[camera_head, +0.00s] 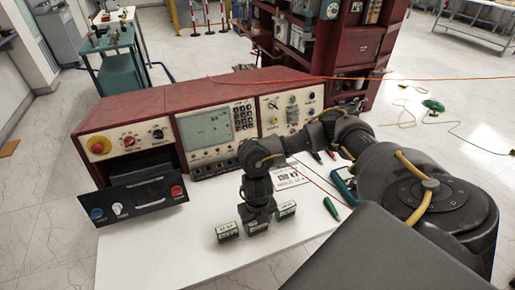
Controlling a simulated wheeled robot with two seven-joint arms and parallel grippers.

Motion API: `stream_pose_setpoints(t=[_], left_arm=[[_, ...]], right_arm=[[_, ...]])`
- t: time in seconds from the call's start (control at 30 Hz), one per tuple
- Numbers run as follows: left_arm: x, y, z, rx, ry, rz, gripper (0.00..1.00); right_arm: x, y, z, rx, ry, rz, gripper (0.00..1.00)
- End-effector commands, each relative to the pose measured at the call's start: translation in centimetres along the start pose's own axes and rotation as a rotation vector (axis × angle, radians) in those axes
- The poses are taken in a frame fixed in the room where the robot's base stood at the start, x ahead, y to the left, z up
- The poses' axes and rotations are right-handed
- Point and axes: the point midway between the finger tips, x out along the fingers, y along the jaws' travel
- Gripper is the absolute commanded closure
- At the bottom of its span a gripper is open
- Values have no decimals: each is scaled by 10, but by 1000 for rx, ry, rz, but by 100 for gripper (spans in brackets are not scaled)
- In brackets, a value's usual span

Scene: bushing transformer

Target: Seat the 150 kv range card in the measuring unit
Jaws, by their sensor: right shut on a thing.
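The measuring unit (217,122) is a long red-framed console with several grey panels at the back of the white table. Below its left panel is a dark opening, with a black front panel (135,198) carrying blue, white and red knobs in front. Three small dark blocks with pale labels, apparently range cards, are near the table's front: left (227,231), middle (257,226) and right (286,209). Their labels are too small to read. My right gripper (257,214) points down, shut on the middle block; its fingers are partly hidden. My left gripper is not in view.
A white sign (291,175) with large "150 kV"-like print lies behind the blocks. A green tool (330,208) and a teal-edged device (344,186) lie to the right. My right arm crosses the table's right side. The white tabletop (160,250) is clear at front left.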

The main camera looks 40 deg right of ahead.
Motion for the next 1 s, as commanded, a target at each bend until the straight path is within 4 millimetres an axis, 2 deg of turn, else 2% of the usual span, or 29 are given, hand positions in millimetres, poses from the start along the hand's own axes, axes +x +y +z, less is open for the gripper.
stream_pose_setpoints(t=[0.17, 0.3, 0.57, 0.73, 0.8, 1.0], left_arm=[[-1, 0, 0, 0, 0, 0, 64], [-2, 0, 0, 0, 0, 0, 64], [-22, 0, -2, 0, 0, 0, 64], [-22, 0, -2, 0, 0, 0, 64], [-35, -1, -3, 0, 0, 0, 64], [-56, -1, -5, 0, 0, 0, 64]], right_arm=[[-12, 1, 1, 0, -2, 2, 61], [-34, 1, 1, -4, -5, 3, 61], [-97, 19, -47, -15, -5, 3, 61], [-111, 34, -90, -19, -2, 1, 61], [-123, 39, -104, -17, 0, 0, 61], [-131, 45, -124, -4, 2, -2, 61]])
